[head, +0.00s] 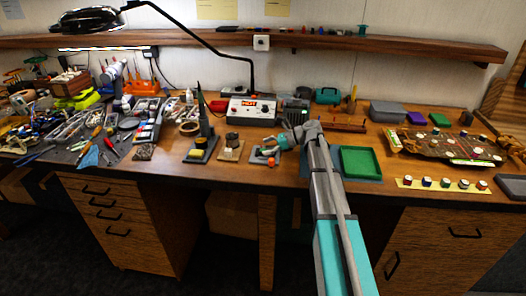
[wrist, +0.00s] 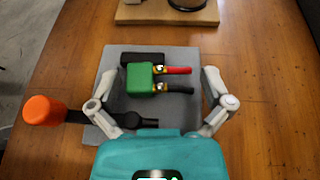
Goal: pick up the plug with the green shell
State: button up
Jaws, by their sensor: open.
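The plug with the green shell (wrist: 140,79) lies on a grey plate (wrist: 118,57) in the wrist view. A red lead (wrist: 178,70) and a black lead (wrist: 180,89) run from its right side through gold-coloured contacts. My gripper (wrist: 159,77) is open, with one finger left of the plug and the other right of the lead ends. Neither finger visibly touches the plug. In the head view my gripper (head: 276,145) is over the grey plate (head: 258,160) near the bench front, and the plug is too small or hidden to make out clearly.
An orange knob on a black stem (wrist: 43,110) lies beside the plate, close to my left finger. A wooden block (wrist: 168,14) stands beyond the plate. In the head view, a green tray (head: 361,162) is to the right and a soldering station (head: 249,110) behind.

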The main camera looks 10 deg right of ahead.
aim_at(265, 148)
jog(key=c, duration=0.6)
jog(key=shift+r, duration=0.2)
notch_tip(265, 148, up, 3)
jog(key=p, duration=0.3)
jog(key=shift+f, duration=0.1)
jog(key=s+a+r+p, duration=0.2)
jog(key=s+r+p, duration=0.1)
jog(key=s, duration=0.1)
jog(key=s+a+r+p, duration=0.2)
jog(key=s+r+p, duration=0.1)
jog(key=s, duration=0.1)
jog(key=s+a+r+p, duration=0.2)
jog(key=s+r+p, duration=0.2)
jog(key=shift+s+a, duration=0.2)
jog(key=shift+s, duration=0.05)
jog(key=shift+f, duration=0.1)
